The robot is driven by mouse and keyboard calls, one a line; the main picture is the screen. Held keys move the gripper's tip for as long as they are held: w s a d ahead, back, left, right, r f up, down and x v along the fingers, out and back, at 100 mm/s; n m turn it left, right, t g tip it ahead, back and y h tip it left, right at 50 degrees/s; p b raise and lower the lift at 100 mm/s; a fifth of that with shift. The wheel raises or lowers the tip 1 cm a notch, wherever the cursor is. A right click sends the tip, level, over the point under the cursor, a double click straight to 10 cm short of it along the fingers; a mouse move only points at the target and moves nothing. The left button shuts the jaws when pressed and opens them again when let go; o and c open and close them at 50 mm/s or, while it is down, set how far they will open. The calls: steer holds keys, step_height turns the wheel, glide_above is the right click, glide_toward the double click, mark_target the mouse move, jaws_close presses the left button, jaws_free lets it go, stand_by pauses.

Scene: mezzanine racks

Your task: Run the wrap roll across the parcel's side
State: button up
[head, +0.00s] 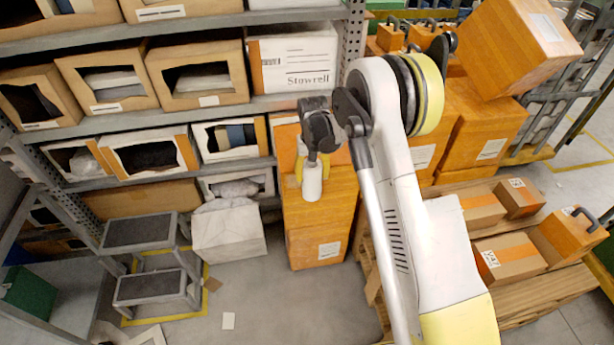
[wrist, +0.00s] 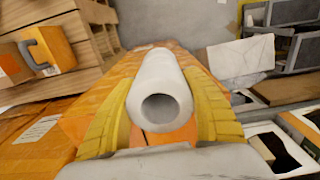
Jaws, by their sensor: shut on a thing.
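The wrap roll (wrist: 160,85) is a white hollow cylinder. In the wrist view it lies between the yellow fingers of my gripper (wrist: 160,115), which is shut on it, with its open end facing the camera. In the head view the white roll (head: 312,182) hangs below my gripper (head: 307,165), in front of an orange parcel stack (head: 320,215). The orange parcel surface (wrist: 120,82) also shows behind the roll in the wrist view. I cannot tell whether the roll touches it. My arm hides part of the stack's right side.
Shelves with open boxes (head: 195,75) stand at the left. A grey step stool (head: 150,245) and a white bag-like box (head: 228,235) stand on the floor. A pallet (head: 550,290) with cartons lies at the right. Some floor (head: 275,315) in front is clear.

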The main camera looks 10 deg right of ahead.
steer(key=shift+w+d+b, duration=0.2)
steer(key=shift+d+b, duration=0.9)
steer(key=shift+d, duration=7.15)
steer(key=shift+s+a+b, duration=0.1)
steer(key=shift+a+b, duration=0.35)
steer(key=shift+a, duration=4.1)
steer(key=shift+w+a+b, duration=0.2)
steer(key=shift+a+b, duration=0.1)
steer(key=shift+a, duration=4.35)
steer(key=shift+s+a, duration=0.1)
steer(key=shift+a, duration=2.7)
